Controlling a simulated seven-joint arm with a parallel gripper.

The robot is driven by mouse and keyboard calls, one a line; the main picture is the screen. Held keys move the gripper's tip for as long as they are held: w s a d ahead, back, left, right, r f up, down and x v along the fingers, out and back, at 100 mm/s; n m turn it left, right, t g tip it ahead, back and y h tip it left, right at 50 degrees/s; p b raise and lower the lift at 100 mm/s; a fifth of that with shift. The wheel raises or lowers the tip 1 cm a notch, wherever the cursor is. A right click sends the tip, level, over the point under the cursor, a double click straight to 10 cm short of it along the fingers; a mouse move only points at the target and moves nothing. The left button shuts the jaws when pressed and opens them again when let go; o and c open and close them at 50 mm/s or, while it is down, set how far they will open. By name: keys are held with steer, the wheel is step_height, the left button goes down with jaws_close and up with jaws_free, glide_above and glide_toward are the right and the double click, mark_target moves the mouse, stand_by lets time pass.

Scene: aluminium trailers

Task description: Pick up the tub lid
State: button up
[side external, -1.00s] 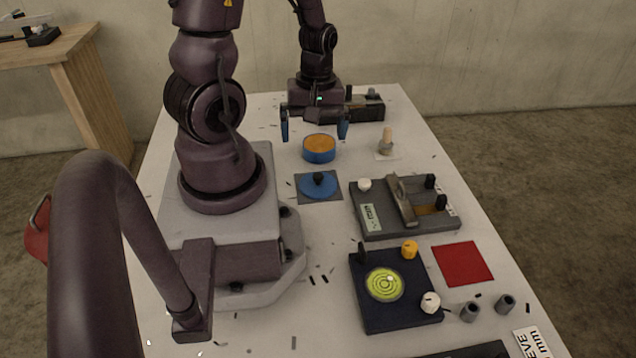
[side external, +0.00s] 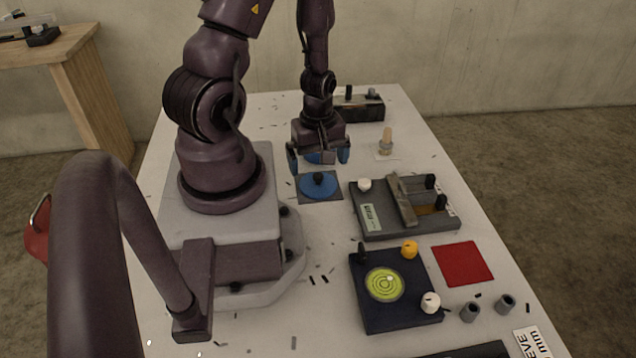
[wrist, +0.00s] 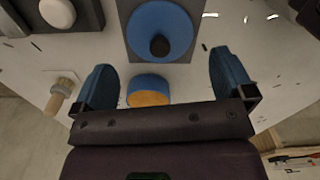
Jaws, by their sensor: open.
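The tub lid (side external: 319,188) is a blue disc with a black knob, lying on a dark square mat (side external: 304,197). It also shows in the wrist view (wrist: 160,25) at the top, beyond the fingertips. My gripper (side external: 318,160) is open, with its blue fingers pointing down just behind the lid in the side view. In the wrist view my gripper (wrist: 166,72) has nothing between its fingertips. The blue tub (wrist: 148,88) with orange contents sits near the gripper's palm in the wrist view. In the side view the gripper hides most of the tub.
A grey fixture (side external: 378,219) with knobs stands right of the lid. A small jar with a wooden-handled brush (side external: 386,146) stands behind it. A dark box with a green dial (side external: 385,306) and a red square (side external: 462,264) are nearer the camera. A dark block (side external: 360,108) stands at the back.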

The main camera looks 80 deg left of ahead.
mark_target(318, 175)
steer(key=shift+f, duration=2.55)
steer(key=c, duration=0.7)
